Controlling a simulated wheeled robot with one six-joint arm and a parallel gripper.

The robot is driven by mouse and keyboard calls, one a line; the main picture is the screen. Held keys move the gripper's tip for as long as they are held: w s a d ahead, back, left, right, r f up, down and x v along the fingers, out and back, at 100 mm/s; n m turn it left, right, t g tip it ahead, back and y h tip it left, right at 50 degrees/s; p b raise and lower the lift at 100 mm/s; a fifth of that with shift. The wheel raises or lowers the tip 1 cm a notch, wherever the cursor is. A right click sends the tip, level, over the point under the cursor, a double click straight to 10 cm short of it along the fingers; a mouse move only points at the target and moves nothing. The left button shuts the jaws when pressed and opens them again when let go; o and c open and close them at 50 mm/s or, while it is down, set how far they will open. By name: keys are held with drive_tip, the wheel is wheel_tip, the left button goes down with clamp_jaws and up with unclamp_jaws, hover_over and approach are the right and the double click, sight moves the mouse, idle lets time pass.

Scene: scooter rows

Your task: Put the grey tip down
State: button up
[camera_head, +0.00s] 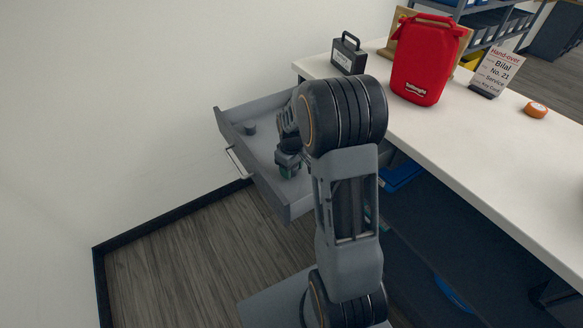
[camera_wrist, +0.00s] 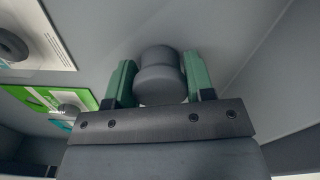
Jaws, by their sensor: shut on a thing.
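The grey tip (camera_wrist: 160,76) is a short, stepped, round grey piece. In the wrist view it sits between the two green fingers of my gripper (camera_wrist: 160,84), which is shut on it. In the head view my gripper (camera_head: 289,172) reaches down inside the open grey drawer (camera_head: 266,185). My arm hides part of the drawer, and the held tip cannot be made out there. Whether the tip touches the drawer floor I cannot tell.
Another small grey round piece (camera_head: 250,128) lies in the drawer's far left part. On the counter (camera_head: 475,130) stand a red bag (camera_head: 425,62), a dark case (camera_head: 348,55) and a sign (camera_head: 497,70).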

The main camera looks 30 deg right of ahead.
drive_tip(key=shift+f, duration=0.2)
drive_tip(key=o, duration=0.9)
wheel_tip(320, 180, up, 12)
drive_tip(key=shift+f+p, duration=0.2)
drive_tip(key=shift+p, duration=0.3)
drive_tip(key=s+a+r+m+t, duration=0.1)
drive_tip(key=s+a, duration=0.2)
drive_tip(key=s, duration=0.2)
drive_tip(key=s+a+r+m+t, duration=0.1)
drive_tip(key=s+a, duration=0.2)
drive_tip(key=s, duration=0.2)
drive_tip(key=s+a+r+m+t, duration=0.1)
drive_tip(key=s+a+m, duration=0.1)
drive_tip(key=s, duration=0.3)
drive_tip(key=shift+s+a+r, duration=0.15)
drive_tip(key=shift+a+r, duration=0.2)
drive_tip(key=shift+a, duration=0.25)
drive_tip(key=shift+s+a+f, duration=0.15)
drive_tip(key=shift+s+f, duration=0.05)
drive_tip(key=shift+s, duration=0.15)
